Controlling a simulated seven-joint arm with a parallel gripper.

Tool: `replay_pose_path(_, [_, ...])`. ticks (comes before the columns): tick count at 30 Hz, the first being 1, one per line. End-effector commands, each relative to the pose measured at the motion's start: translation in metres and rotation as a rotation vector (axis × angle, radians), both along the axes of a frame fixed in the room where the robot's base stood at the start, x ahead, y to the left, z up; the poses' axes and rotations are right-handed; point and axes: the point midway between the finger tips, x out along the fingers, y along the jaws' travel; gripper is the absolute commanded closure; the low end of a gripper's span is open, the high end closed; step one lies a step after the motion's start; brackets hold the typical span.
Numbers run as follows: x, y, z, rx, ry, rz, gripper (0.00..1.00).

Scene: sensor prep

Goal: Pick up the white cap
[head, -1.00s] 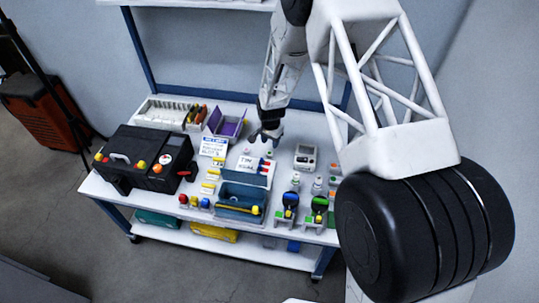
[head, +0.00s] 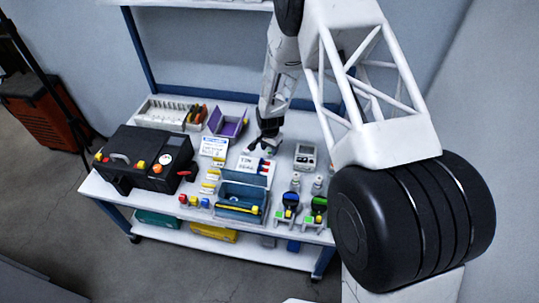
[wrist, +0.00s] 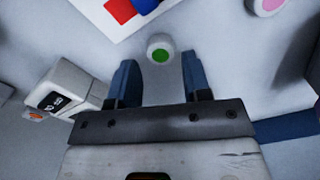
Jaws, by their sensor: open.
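A small round white cap with a green centre (wrist: 160,48) lies on the white tabletop in the wrist view. It sits between the lines of my gripper's two blue fingers, just beyond or level with their tips; I cannot tell which. My gripper (wrist: 157,70) is open and empty, with clear space on both sides of the cap. In the head view my gripper (head: 267,146) hangs low over the table, and the cap beneath it is too small to make out clearly. Another white cap, with a pink centre (wrist: 267,5), shows at the wrist view's top right edge.
A grey-white meter (head: 305,156) stands right of my gripper; a white device with a display (wrist: 70,90) is near the left finger. A printed card (head: 249,166), a blue box (head: 236,213), a purple bin (head: 231,127) and a black case (head: 142,172) occupy the table.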

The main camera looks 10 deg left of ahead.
Motion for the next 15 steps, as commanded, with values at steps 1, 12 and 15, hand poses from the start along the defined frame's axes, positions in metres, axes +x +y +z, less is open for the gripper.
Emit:
replay_pose_path(1, [-0.001, 0.001, -0.006, -0.001, 0.001, 0.0, 0.56])
replay_pose_path(12, [0.0, 0.001, -0.027, 0.0, 0.0, 0.0, 0.56])
replay_pose_path(15, [0.0, 0.001, -0.027, 0.0, 0.0, 0.0, 0.56])
